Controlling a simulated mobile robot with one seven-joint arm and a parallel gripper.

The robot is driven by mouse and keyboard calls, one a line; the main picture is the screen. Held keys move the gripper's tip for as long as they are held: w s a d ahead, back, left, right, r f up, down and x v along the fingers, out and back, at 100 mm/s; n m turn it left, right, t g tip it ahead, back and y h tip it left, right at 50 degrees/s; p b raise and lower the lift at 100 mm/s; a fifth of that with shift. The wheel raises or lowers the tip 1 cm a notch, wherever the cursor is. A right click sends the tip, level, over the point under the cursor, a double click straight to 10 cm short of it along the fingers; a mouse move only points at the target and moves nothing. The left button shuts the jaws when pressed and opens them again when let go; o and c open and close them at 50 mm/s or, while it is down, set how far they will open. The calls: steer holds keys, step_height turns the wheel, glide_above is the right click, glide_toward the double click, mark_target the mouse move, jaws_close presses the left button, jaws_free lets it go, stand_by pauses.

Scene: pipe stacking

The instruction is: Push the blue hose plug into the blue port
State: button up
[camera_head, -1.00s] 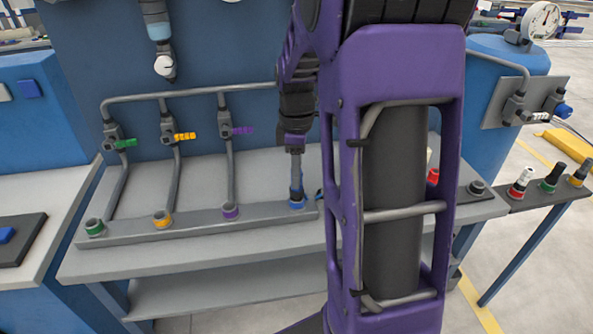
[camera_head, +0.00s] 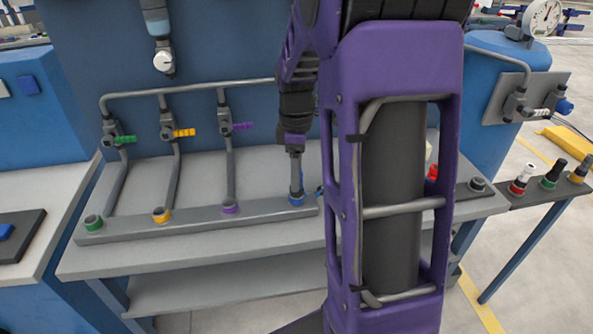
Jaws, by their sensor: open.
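The blue port (camera_head: 296,199) is a ringed socket at the right end of the grey manifold bar on the bench. My gripper (camera_head: 294,149) points down above the blue port, below the dark wrist of my purple arm. A thin grey upright rod (camera_head: 296,173) runs from the gripper's tip down to the port. I cannot tell whether it is the plug, a finger or a pipe behind. The fingertips are too small to make out. No blue hose plug can be clearly picked out. A small blue and dark piece shows right of the port, partly hidden by my arm.
The green port (camera_head: 93,222), yellow port (camera_head: 161,214) and purple port (camera_head: 229,207) sit left along the same bar. Pipes with coloured valve handles rise behind them. Red, green and yellow ringed plugs stand on a side rack (camera_head: 550,192) at right.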

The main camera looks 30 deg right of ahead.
step_height(320, 180, up, 17)
steer(key=p, duration=0.3)
steer(key=shift+r+p, duration=0.2)
steer(key=shift+p, duration=0.1)
